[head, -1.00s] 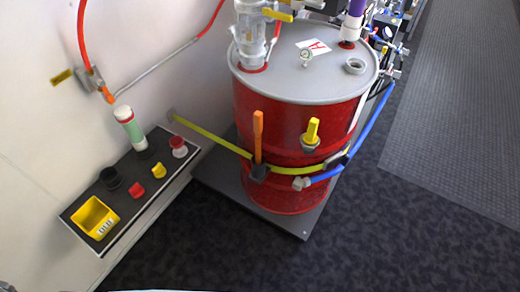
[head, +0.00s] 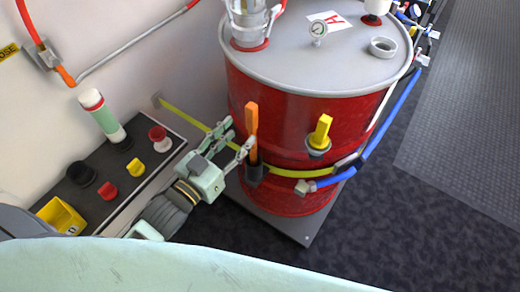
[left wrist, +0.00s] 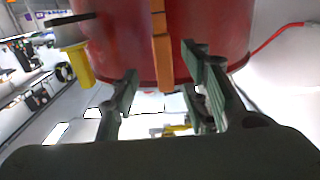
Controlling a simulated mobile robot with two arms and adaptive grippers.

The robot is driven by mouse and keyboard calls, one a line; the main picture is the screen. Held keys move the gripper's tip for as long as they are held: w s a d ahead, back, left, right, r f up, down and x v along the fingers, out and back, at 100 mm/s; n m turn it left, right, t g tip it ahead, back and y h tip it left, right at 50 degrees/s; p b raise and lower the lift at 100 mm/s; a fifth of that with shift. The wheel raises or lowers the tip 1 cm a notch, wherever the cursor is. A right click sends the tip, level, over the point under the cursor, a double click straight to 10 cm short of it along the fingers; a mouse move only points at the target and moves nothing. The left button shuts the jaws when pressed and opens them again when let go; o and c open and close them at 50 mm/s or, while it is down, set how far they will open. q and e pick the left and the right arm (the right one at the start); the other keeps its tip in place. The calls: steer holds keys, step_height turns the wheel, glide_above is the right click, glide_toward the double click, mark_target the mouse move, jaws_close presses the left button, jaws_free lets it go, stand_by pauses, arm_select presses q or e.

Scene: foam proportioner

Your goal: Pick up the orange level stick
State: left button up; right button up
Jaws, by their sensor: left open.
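The orange level stick (head: 251,122) stands upright in a black holder (head: 254,174) strapped to the front of the red drum (head: 285,100). My left gripper (head: 234,143) is open, just left of the stick, with its fingers pointing towards it. In the left wrist view the orange stick (left wrist: 162,52) shows in the gap between the spread fingers of the left gripper (left wrist: 165,82), against the red drum. I cannot tell whether any finger touches it. The right gripper is not in view.
A yellow-handled part (head: 320,133) sits on the drum right of the stick. A yellow strap (head: 187,117) and a blue hose (head: 385,118) run by the drum. A dark shelf (head: 150,160) with caps and a green-white bottle (head: 104,117) stands at left. Floor at right is clear.

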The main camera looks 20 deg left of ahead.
mark_target(249, 120)
arm_select(q)
steer(key=shift+w+d+r, duration=0.15)
steer(key=shift+w+r, duration=0.05)
steer(key=shift+r, duration=0.1)
steer(key=shift+w+d, duration=0.1)
steer(key=shift+w, duration=0.25)
steer(key=x, duration=0.2)
steer(key=p+x, duration=0.1)
steer(key=x, duration=0.2)
steer(key=shift+w+r, duration=0.15)
steer(key=shift+w, duration=0.6)
steer(key=shift+c, duration=0.3)
jaws_close()
